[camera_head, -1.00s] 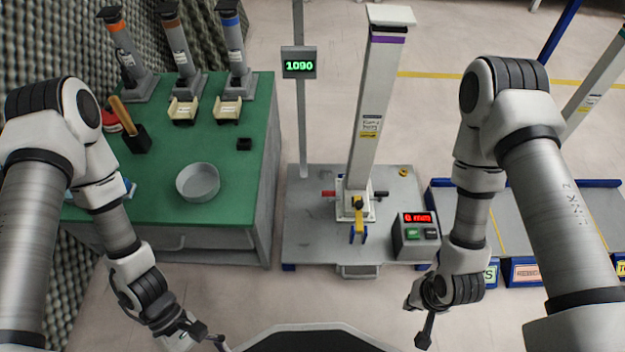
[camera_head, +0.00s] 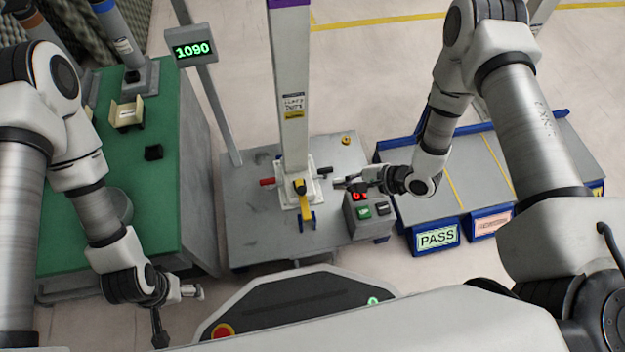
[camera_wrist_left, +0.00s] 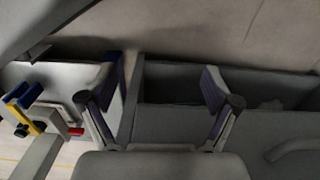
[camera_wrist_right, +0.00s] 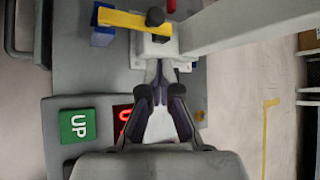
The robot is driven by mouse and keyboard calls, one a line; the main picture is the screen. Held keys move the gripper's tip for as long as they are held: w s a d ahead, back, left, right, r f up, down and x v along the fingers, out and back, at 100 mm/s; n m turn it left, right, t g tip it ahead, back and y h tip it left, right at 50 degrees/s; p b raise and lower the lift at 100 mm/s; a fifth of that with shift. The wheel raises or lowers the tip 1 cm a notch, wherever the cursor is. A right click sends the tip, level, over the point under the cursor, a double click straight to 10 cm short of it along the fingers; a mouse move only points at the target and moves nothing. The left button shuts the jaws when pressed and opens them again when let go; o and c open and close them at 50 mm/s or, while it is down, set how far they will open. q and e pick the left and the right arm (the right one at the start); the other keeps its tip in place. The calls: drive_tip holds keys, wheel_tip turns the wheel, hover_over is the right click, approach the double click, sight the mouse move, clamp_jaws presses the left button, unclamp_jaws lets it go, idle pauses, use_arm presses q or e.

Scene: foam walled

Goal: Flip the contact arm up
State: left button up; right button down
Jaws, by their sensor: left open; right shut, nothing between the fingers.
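The contact arm appears to be the yellow bar (camera_head: 305,214) at the foot of the tall grey column (camera_head: 292,95). It has a black knob and a blue block at its front end. It also shows in the right wrist view (camera_wrist_right: 125,19), lying across the white base (camera_wrist_right: 158,50). My right gripper (camera_head: 340,183) is shut and empty, just right of the column's base; its fingers (camera_wrist_right: 160,75) point at that base, apart from the yellow bar. My left gripper (camera_head: 180,313) is open and empty, low at the left; its fingers (camera_wrist_left: 163,85) are spread.
Red (camera_head: 267,182) and black (camera_head: 325,170) handles flank the base. The green table (camera_head: 150,200) is left; a PASS bin (camera_head: 437,237) is right.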

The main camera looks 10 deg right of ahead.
sight(303, 198)
drive_tip(key=b+x, duration=0.5)
drive_tip(key=x, duration=0.3)
drive_tip(key=shift+a+f, duration=0.2)
drive_tip(key=shift+f, duration=0.25)
drive_tip(key=shift+w+a+f+b, duration=0.2)
drive_tip(key=shift+w+a+b, duration=0.1)
drive_tip(key=shift+a+b, duration=0.2)
drive_tip(key=shift+r, duration=0.1)
